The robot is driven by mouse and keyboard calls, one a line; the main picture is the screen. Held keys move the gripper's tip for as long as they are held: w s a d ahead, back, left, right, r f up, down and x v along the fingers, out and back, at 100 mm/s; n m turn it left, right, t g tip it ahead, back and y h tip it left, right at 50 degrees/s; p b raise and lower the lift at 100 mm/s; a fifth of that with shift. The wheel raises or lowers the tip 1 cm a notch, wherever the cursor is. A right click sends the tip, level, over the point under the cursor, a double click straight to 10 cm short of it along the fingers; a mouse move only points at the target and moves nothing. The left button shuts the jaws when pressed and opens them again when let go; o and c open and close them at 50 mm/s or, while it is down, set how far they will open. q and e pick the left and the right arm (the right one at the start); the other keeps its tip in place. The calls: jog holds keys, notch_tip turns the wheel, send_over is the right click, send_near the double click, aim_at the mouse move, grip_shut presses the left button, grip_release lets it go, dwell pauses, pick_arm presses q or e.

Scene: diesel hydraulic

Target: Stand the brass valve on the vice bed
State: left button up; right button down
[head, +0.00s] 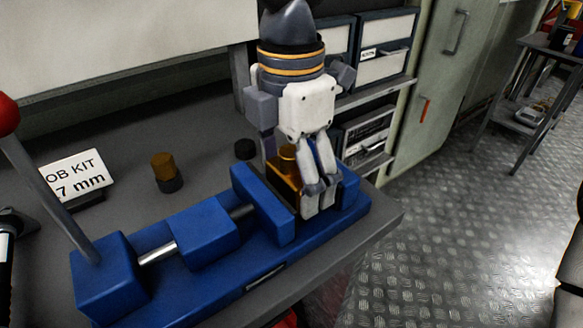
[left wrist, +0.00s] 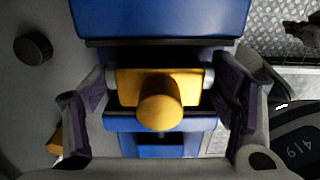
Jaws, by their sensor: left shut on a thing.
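The brass valve (head: 284,178) is a yellow-brown block with a round knob on top. It is upright between the jaws of the blue vice (head: 208,232), above the vice bed. In the left wrist view the valve (left wrist: 160,90) lies between my fingers, with a grey stub at each side. My left gripper (head: 317,188) reaches down from above and is shut on the valve; its near fingers cover part of it. The valve's underside is hidden, so I cannot tell whether it touches the bed. My right gripper is not in view.
A brass-topped dark cylinder (head: 166,172) and a black disc (head: 244,149) stand on the grey bench behind the vice, near a job kit card (head: 77,178). A red-knobbed lever (head: 8,115) rises at the left.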

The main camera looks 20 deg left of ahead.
aim_at(291, 151)
pick_arm(q)
jog(key=shift+f, duration=0.2)
dwell(0.5)
jog(key=o, duration=1.4)
jog(key=shift+r, duration=2.5)
jog(key=shift+o, duration=0.7)
jog(key=shift+o, duration=1.1)
